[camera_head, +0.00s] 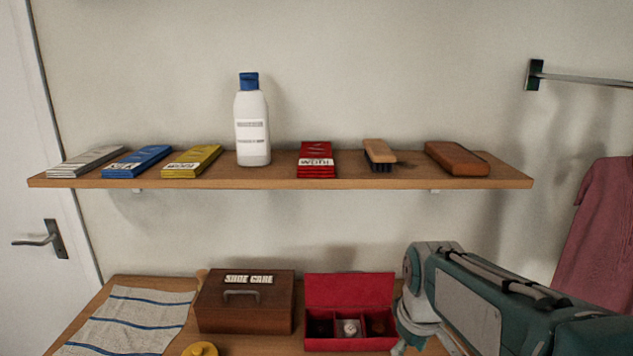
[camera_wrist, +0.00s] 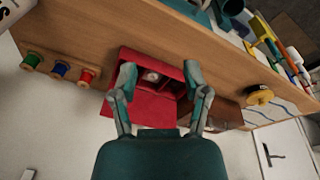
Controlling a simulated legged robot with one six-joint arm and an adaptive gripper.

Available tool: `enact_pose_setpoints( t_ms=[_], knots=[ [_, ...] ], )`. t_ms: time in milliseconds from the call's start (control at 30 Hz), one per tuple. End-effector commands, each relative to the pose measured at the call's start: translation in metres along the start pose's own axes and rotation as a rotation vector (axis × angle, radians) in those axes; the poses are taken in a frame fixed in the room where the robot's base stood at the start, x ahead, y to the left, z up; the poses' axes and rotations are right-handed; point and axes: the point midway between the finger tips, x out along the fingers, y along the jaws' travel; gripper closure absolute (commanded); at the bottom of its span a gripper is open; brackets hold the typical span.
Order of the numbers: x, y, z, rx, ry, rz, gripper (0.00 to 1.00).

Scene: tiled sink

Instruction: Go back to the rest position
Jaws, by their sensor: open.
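My gripper (camera_wrist: 159,78) is open in the wrist view, its two fingers spread with nothing held between them. A red open box (camera_wrist: 145,103) lies beyond the fingers, and they overlap it in that view. In the head view my arm (camera_head: 500,305) comes in from the lower right, and its end is just right of the red box (camera_head: 348,289). The box has its lid raised and small items in its compartments. My fingertips are mostly out of sight in the head view. I cannot tell the exact gap between fingers and box.
A brown shoe care box (camera_head: 245,305), a striped towel (camera_head: 130,318) and a yellow round thing (camera_head: 200,349) are on the table. Above, a wooden shelf (camera_head: 275,182) holds a white bottle (camera_head: 252,130), brushes and packets. Spools (camera_wrist: 60,70) stand left in the wrist view.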

Motion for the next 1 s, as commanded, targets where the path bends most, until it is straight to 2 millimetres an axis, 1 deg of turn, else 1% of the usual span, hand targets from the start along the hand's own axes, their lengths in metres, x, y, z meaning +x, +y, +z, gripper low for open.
enact_pose_setpoints(
  t_ms=[33, 200, 400, 500, 600, 700, 1000],
  knots=[
    [-0.009, -0.005, 0.01, 0.036, 0.026, 0.014, 0.4],
    [-0.03, -0.024, 0.044, 0.185, 0.113, 0.051, 0.4],
    [-0.042, -0.046, 0.084, 0.357, 0.221, 0.078, 0.4],
    [-0.044, -0.056, 0.101, 0.432, 0.268, 0.083, 0.4],
    [-0.043, -0.061, 0.111, 0.482, 0.3, 0.085, 0.4],
    [-0.042, -0.064, 0.116, 0.508, 0.316, 0.085, 0.4],
    [-0.042, -0.065, 0.117, 0.512, 0.316, 0.084, 0.4]
  ],
)
